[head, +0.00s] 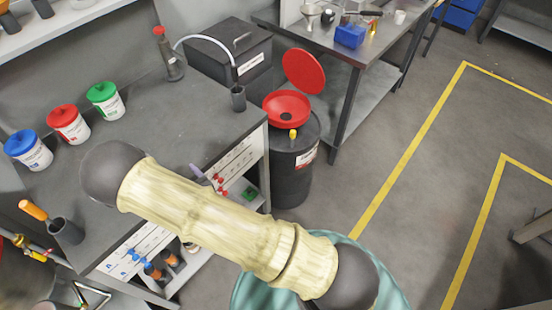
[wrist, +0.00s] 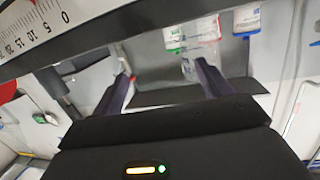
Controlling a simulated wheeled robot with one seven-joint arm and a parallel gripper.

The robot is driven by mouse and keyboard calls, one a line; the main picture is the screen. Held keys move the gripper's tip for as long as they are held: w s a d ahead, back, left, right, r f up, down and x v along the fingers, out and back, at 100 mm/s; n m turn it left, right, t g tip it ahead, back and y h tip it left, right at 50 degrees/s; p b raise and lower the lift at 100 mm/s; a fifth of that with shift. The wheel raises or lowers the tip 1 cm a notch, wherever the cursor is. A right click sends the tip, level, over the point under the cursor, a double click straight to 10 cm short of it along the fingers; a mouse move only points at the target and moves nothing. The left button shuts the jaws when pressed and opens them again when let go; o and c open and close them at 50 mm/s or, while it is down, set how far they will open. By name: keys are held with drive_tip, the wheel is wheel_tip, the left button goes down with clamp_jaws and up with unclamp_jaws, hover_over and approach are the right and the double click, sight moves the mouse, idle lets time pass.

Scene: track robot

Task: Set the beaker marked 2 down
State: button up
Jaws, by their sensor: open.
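My gripper (wrist: 162,70) is open in the wrist view, its two dark fingers apart. A clear, glassy shape (wrist: 203,58), perhaps the beaker, shows at the right finger. I cannot read a 2 on it, nor tell whether it touches the finger or stands behind it. In the head view my pale arm crosses the middle and hides most of the gripper's surroundings. No beaker can be made out there.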

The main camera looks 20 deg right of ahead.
drive_tip(key=w+d+r+m+g+h, duration=0.1)
drive_tip(key=d+r+m+g+h, duration=0.15)
drive_tip(key=d, duration=0.45)
drive_tip(key=w+d+r+m+g+h, duration=0.2)
drive_tip(key=d+r+g+h, duration=0.1)
drive_tip(key=d, duration=0.3)
drive_tip(key=s+d+r+g, duration=0.3)
drive_tip(key=s+d+r, duration=0.1)
drive_tip(key=s+d, duration=0.2)
drive_tip(key=s+d+r+g, duration=0.4)
drive_tip(key=s+d, duration=0.3)
drive_tip(key=s, duration=0.2)
drive_tip(key=shift+s+d+r+h, duration=0.2)
drive_tip(key=shift+r+h, duration=0.25)
drive_tip(key=shift+r, duration=0.05)
drive_tip(key=shift+r, duration=0.1)
drive_tip(key=shift+r, duration=0.25)
drive_tip(key=shift+f, duration=0.15)
drive_tip(key=shift+c, duration=0.5)
